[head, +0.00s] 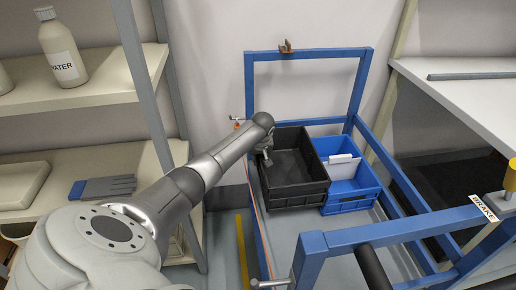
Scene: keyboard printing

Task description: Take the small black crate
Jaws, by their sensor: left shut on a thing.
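The small black crate (297,190) stands open-topped on the bed of a blue-framed cart, on the left side of the bed. It looks empty. My left gripper (266,160) is at the crate's left wall, shut on its rim, with the arm reaching in from the left. Part of the fingers is hidden by the wrist and the crate wall. My right gripper is out of view.
A blue crate (349,204) with a white item inside stands close against the black crate's right side. The cart's blue frame (310,54) surrounds both crates. Shelves (95,75) with a water bottle (62,48) and gloves (103,187) are at left; a white table (470,95) is at right.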

